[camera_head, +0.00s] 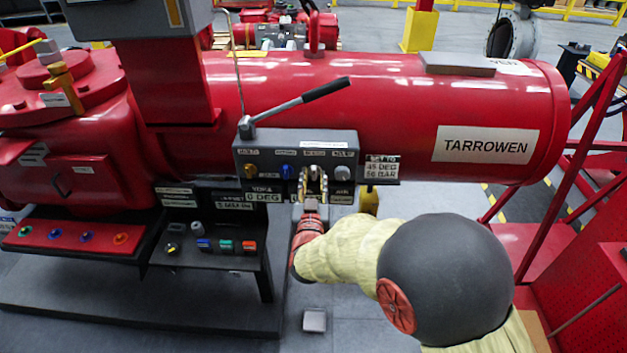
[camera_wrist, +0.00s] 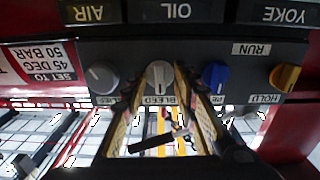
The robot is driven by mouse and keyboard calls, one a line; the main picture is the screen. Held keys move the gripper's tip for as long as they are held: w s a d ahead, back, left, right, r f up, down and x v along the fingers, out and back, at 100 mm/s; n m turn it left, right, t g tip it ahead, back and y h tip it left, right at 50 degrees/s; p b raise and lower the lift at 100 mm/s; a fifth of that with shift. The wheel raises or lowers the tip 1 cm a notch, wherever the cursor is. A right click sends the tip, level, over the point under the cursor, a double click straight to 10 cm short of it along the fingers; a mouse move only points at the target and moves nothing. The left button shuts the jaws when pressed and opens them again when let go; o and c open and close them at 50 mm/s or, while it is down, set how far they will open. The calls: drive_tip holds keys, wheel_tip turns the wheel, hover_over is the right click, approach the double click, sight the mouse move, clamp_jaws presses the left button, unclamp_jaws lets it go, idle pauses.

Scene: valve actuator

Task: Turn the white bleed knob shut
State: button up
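The white bleed knob (camera_wrist: 160,74) sits on the dark valve panel above a BLEED label, which appears upside down in the wrist view. Its raised grip stands roughly upright in that view. My gripper (camera_wrist: 161,76) is open, with one finger on each side of the knob; I cannot tell whether they touch it. In the head view my gripper (camera_head: 313,183) reaches up to the panel from below, and its fingers partly hide the knob.
A grey knob (camera_wrist: 103,77), a blue knob (camera_wrist: 215,77) and an orange knob (camera_wrist: 285,78) flank it. A long black-handled lever (camera_head: 300,101) rises above the panel (camera_head: 270,153). The red cylinder (camera_head: 390,110) lies behind. A lower button shelf (camera_head: 205,258) stands at left.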

drive_tip(key=shift+s, duration=0.1)
drive_tip(key=s, duration=1.1)
drive_tip(key=shift+s+a, duration=0.2)
drive_tip(key=shift+s, duration=0.2)
